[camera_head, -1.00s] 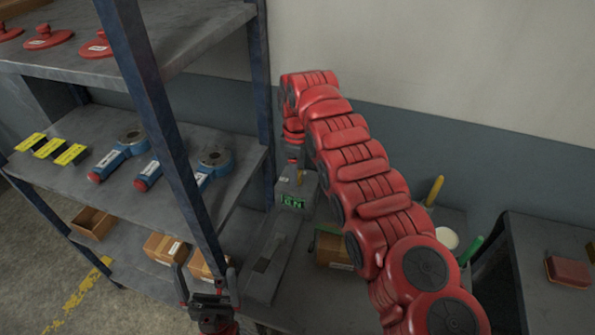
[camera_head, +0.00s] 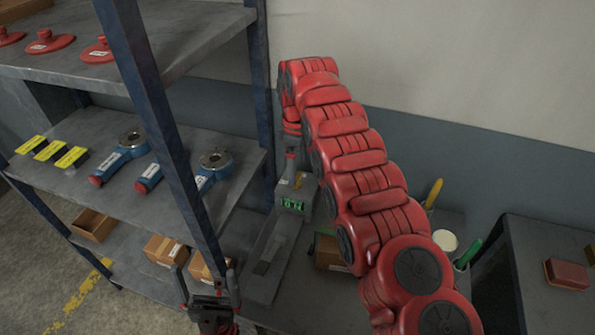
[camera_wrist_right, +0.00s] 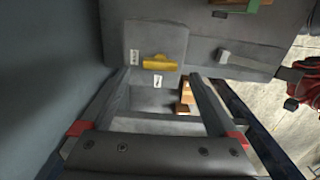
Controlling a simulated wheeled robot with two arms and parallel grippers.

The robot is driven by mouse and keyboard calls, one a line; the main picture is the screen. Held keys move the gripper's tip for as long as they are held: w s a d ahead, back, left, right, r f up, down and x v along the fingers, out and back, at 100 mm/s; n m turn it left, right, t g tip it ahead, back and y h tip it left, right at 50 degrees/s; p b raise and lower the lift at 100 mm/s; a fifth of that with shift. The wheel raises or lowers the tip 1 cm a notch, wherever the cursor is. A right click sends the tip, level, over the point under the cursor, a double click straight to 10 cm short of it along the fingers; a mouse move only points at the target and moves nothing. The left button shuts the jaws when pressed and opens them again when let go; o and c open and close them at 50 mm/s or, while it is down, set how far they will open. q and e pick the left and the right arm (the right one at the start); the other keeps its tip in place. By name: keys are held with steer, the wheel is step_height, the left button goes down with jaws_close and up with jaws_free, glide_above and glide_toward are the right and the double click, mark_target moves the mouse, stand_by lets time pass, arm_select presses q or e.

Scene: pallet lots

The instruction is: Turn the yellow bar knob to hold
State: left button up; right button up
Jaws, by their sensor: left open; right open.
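The yellow bar knob (camera_wrist_right: 160,63) sits on a grey box-like unit (camera_wrist_right: 177,32) in the right wrist view, its bar lying roughly across the picture. Small white labels with dark marks are beside and below it; I cannot read them. My right gripper (camera_wrist_right: 161,76) is open, with its two fingers either side of the knob's line and no visible contact. In the head view the unit has a green lit display (camera_head: 292,203), and my right gripper (camera_head: 291,165) points down over it, partly hiding the knob. My left gripper (camera_head: 209,285) is open and empty, low by the shelf post.
A shelf rack (camera_head: 165,110) with blue-handled tools, yellow-labelled blocks and cardboard boxes stands at the left. A cardboard box (camera_head: 330,252) and a white cup (camera_head: 445,240) are on the bench. A red block (camera_head: 567,274) lies on the right table. The wall is close behind.

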mark_target(298, 178)
step_height(298, 178, up, 14)
steer(key=p, duration=1.2)
steer(key=shift+f, duration=0.1)
